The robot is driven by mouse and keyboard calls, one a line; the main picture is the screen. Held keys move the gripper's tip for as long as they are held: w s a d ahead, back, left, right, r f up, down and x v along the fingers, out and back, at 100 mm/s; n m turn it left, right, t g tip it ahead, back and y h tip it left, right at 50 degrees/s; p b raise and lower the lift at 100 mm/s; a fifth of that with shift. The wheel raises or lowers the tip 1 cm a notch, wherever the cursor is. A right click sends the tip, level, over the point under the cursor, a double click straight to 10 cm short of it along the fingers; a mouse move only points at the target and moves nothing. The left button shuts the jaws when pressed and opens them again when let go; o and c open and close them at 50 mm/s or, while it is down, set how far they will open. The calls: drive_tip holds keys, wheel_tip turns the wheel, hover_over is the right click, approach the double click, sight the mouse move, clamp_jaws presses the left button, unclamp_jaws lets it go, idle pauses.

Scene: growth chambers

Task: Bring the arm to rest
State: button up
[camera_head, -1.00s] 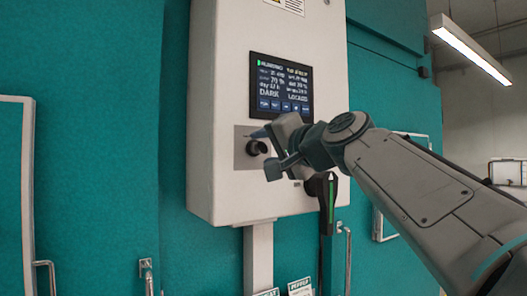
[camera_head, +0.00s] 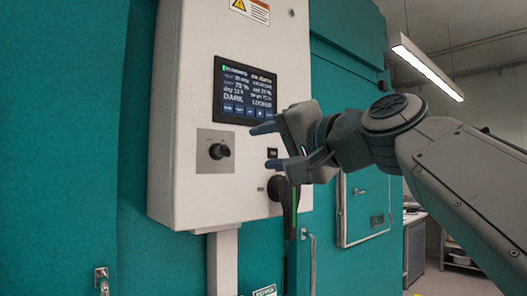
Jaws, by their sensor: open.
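My gripper (camera_head: 268,147) is open and empty, in front of the right half of a white control box (camera_head: 181,102). Its two blue-tipped fingers point left, one above the other, with a clear gap between them. My arm comes in from the right edge of the picture. The box carries a dark screen (camera_head: 246,88) with the words DARK and LOCKED. Below the screen a black knob (camera_head: 218,151) sits on a grey plate, left of the fingers and apart from them in the picture. A black handle with a green stripe (camera_head: 291,212) hangs below my gripper, its upper part partly hidden.
Teal chamber walls (camera_head: 75,130) stand behind the box. A white-framed hatch (camera_head: 364,208) is at the right. A metal door handle (camera_head: 102,280) is low on the left. Further right is an open room with a bench and shelving (camera_head: 461,244).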

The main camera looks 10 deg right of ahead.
wheel_tip(320, 180, down, 28)
drive_tip(key=d+n+g+h+p, duration=0.2)
drive_tip(key=d+g+h+p, duration=0.1)
drive_tip(key=g+h, duration=0.3)
drive_tip(key=s+d+f+n+g+h+p, duration=0.1)
drive_tip(key=s+d+f+g+h, duration=0.1)
drive_tip(key=s+f, duration=0.4)
drive_tip(key=s+d+f+n+g+h, duration=0.1)
drive_tip(key=s+f, duration=0.6)
drive_tip(key=f, duration=0.8)
drive_tip(key=d+g+h, duration=0.1)
drive_tip(key=d+g, duration=0.1)
drive_tip(key=g, duration=0.1)
drive_tip(key=shift+s+n+p, duration=0.3)
drive_tip(key=shift+n+p, duration=0.1)
